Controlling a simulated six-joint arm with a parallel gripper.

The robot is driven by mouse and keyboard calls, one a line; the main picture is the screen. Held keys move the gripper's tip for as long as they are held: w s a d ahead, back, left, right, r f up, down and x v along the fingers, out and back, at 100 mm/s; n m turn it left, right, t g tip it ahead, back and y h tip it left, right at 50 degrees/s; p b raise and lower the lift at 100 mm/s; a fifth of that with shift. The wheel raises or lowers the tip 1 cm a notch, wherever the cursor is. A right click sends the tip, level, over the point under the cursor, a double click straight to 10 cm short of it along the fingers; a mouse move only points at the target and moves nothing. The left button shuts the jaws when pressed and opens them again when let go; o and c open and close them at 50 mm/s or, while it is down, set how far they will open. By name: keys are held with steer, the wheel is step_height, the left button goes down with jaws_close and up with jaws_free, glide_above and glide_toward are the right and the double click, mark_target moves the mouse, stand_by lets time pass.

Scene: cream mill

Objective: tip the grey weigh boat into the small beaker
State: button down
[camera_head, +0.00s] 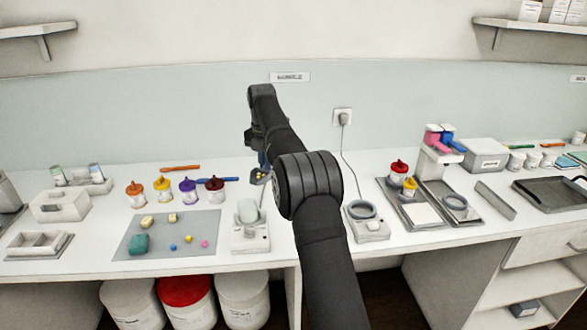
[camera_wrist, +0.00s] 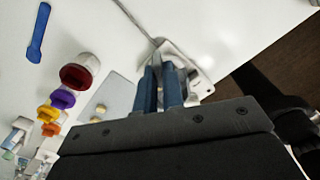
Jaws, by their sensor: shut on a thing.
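My gripper (camera_head: 263,161) is above the bench behind the left balance, with its blue fingers partly hidden by my arm. In the wrist view its two fingers (camera_wrist: 160,78) are close together. A small grey piece with a yellowish patch, seemingly the grey weigh boat (camera_head: 260,177), is at the fingertips; its tilt is too small to tell. A pale rounded vessel, possibly the small beaker (camera_head: 248,211), stands on the left balance (camera_head: 251,241), below and slightly left of the fingertips. In the wrist view the white balance (camera_wrist: 201,62) shows beyond the fingers.
Several lidded jars (camera_head: 188,191) stand left of the gripper, with a blue spatula (camera_head: 218,180) behind them. A grey mat (camera_head: 130,245) holds small coloured pieces. A second balance (camera_head: 370,231) with a ring stands right of my arm, its cable running up to the wall.

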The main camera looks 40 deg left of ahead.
mark_target(258, 169)
steer(key=shift+s+a+f+n+t, duration=0.15)
steer(key=shift+s+a+f+t, duration=0.3)
steer(key=shift+f, duration=0.15)
steer(key=shift+s+a+f+n+t, duration=0.15)
steer(key=shift+s+a+f+t, duration=0.2)
steer(key=shift+s+f, duration=0.15)
steer(key=t, duration=0.1)
steer(key=s+r+t+y, duration=0.1)
steer(key=t, duration=0.1)
steer(key=s+t, duration=0.1)
steer(key=shift+s+d+r+t+y, duration=0.15)
steer(key=shift+d+t+y, duration=0.15)
steer(key=shift+d, duration=0.1)
steer(key=shift+s+d+r+t+y, duration=0.15)
steer(key=shift+s+t+y, duration=0.1)
steer(key=shift+s+t, duration=0.4)
steer(key=shift+s+d+r+t+y, duration=0.1)
steer(key=shift+s+r+t+y, duration=0.15)
steer(key=shift+t, duration=0.7)
steer(key=shift+s+d+r+t+y, duration=0.1)
steer(key=shift+s+d+t+y, duration=0.1)
steer(key=shift+s+t, duration=0.5)
steer(key=shift+w+a+r, duration=0.1)
steer(key=shift+w, duration=0.05)
steer(key=shift+r, duration=1.4)
